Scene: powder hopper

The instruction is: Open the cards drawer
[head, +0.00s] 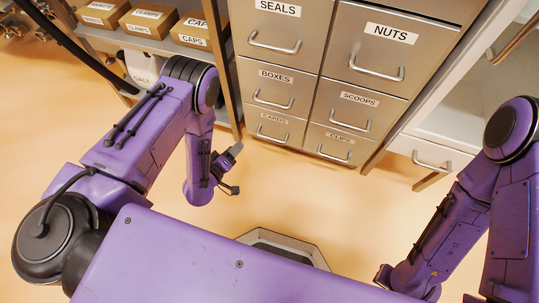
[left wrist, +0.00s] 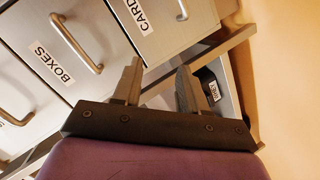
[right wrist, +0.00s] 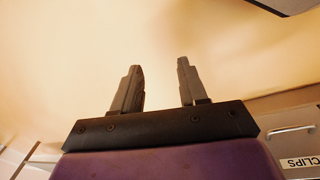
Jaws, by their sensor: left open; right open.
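The cards drawer (head: 262,129) is a small metal front at the bottom left of the cabinet, shut, with a bar handle (head: 272,137). In the left wrist view its front (left wrist: 165,32) fills the top middle, label partly cut off, with part of its handle (left wrist: 182,9) at the top edge. My left gripper (head: 235,168) is open and empty in front of and below this drawer, apart from the handle. Its two fingers (left wrist: 160,68) point towards the drawer's lower part. My right gripper (right wrist: 162,68) is open and empty over bare floor, far from the cards drawer.
The boxes drawer (head: 271,83) is above, the clips drawer (head: 329,148) is to the right, and the scoops drawer (head: 342,110) is up and right. A shelf with cardboard bins (head: 150,20) stands left. A white unit (head: 424,150) stands right. Floor (head: 290,205) before the cabinet is clear.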

